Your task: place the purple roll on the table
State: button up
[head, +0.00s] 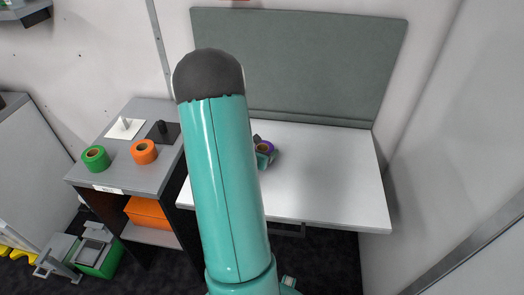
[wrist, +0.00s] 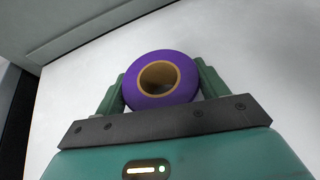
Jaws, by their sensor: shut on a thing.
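The purple roll (wrist: 187,72) with a tan core sits between the two fingers of my gripper (wrist: 160,88) in the wrist view. The fingers touch it on both sides, so my gripper is shut on it. In the head view the purple roll (head: 265,146) shows small, just right of my arm, over the white table (head: 330,175). The table's bare white top (wrist: 265,50) fills most of the wrist view behind the roll. I cannot tell whether the roll touches the table. My arm hides the table's left part in the head view.
A grey cabinet (head: 135,180) to the left holds a green roll (head: 96,158), an orange roll (head: 144,151) and small black and white items. A grey panel (head: 310,65) stands along the table's back. The table's right side is clear.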

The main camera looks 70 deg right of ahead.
jog(key=shift+f, duration=0.2)
jog(key=o, duration=1)
jog(key=shift+r, duration=0.1)
jog(key=shift+a+r, duration=0.1)
jog(key=shift+a, duration=0.15)
jog(key=v, duration=1.1)
jog(key=shift+a, duration=0.25)
